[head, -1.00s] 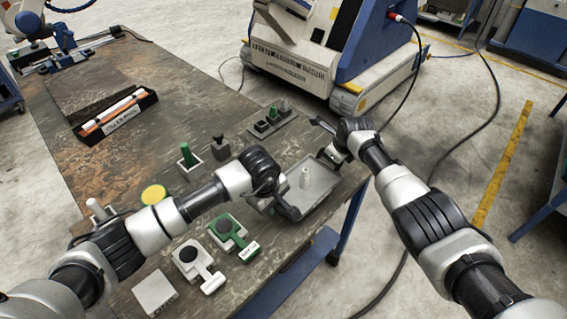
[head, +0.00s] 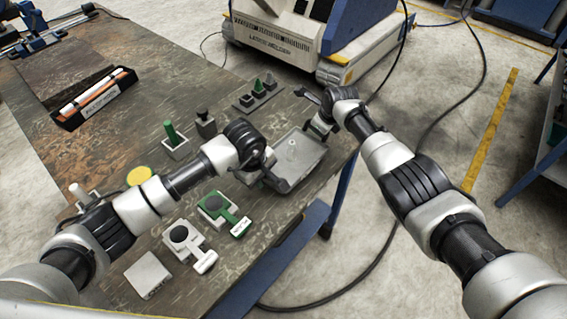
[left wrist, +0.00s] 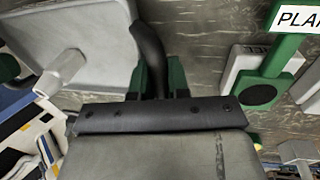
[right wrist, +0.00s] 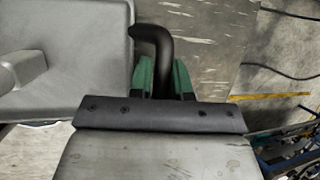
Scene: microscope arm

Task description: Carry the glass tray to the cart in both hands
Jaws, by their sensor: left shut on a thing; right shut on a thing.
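The grey tray (head: 309,157) is at the right edge of the workbench, with a pale upright piece (head: 292,150) in it. My left gripper (head: 268,177) is shut on the tray's dark handle at its left side; this curved handle (left wrist: 150,45) shows between green fingers in the left wrist view. My right gripper (head: 320,124) is shut on the opposite handle, which shows in the right wrist view (right wrist: 160,45). The tray looks about level. I cannot tell whether it touches the bench.
The workbench (head: 110,150) holds a green paddle-shaped piece (head: 216,207), a white one (head: 180,234), a block with green and dark pegs (head: 258,93) and a black box (head: 95,98). A large white and blue machine (head: 290,35) stands beyond. Cables cross the floor at right.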

